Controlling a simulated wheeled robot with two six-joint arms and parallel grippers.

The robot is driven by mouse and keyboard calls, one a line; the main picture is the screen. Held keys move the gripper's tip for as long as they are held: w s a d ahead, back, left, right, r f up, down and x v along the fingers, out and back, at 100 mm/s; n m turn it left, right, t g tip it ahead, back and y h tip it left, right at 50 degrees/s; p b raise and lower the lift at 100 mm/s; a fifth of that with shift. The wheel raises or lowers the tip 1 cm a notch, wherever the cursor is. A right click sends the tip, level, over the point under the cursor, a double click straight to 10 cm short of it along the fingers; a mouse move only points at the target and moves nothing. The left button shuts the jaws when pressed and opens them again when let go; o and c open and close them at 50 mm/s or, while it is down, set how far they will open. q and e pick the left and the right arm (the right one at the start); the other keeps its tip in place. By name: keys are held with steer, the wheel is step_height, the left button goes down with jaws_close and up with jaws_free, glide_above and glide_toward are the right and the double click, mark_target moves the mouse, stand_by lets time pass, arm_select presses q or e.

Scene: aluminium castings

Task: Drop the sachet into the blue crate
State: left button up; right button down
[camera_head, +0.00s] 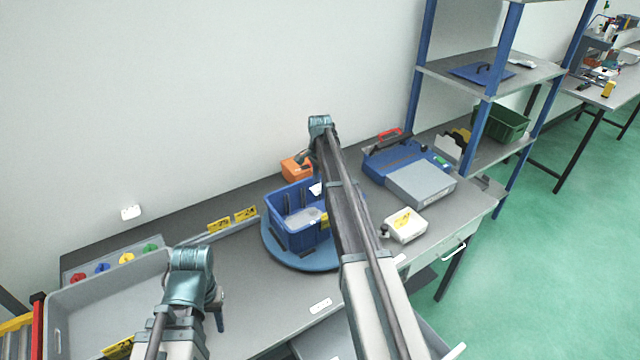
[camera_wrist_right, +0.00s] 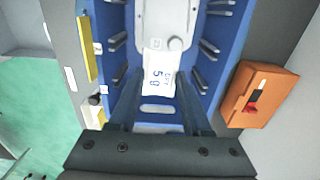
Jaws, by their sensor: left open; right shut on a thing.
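The blue crate (camera_head: 287,238) stands on a round blue turntable (camera_head: 283,257) on the bench. The sachet (camera_wrist_right: 158,80), white with "5 g" print, is between the fingers of my right gripper (camera_wrist_right: 159,98), which is shut on it. In the wrist view the sachet is over the inside of the crate (camera_wrist_right: 226,55); its exact height cannot be told. In the head view the sachet (camera_head: 316,189) shows as a small white patch at the crate's far side, partly hidden by my right arm. My left gripper (camera_head: 220,318) is open, at the lower left near a grey tray, largely hidden by its wrist.
A pale item (camera_wrist_right: 168,20) lies inside the crate. An orange box (camera_head: 296,168) stands behind the crate. A blue toolbox (camera_head: 400,155), a grey case (camera_head: 420,184) and a white box (camera_head: 405,226) are to the right. The large grey tray (camera_head: 90,290) is at left.

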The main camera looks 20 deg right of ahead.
mark_target(320, 187)
step_height(320, 187, down, 3)
steer(key=shift+r+b, duration=0.15)
steer(key=shift+b, duration=0.75)
arm_select(q)
step_height(320, 187, down, 3)
steer(key=shift+r, duration=0.2)
arm_select(e)
steer(key=shift+c, duration=1.3)
jaws_free()
arm_select(q)
steer(key=shift+r, duration=0.1)
arm_select(e)
steer(key=shift+r, duration=0.15)
arm_select(q)
step_height(320, 187, up, 14)
steer(key=p, duration=1.4)
arm_select(e)
step_height(320, 187, up, 14)
steer(key=shift+f, duration=0.2)
arm_select(q)
steer(key=shift+f, duration=0.2)
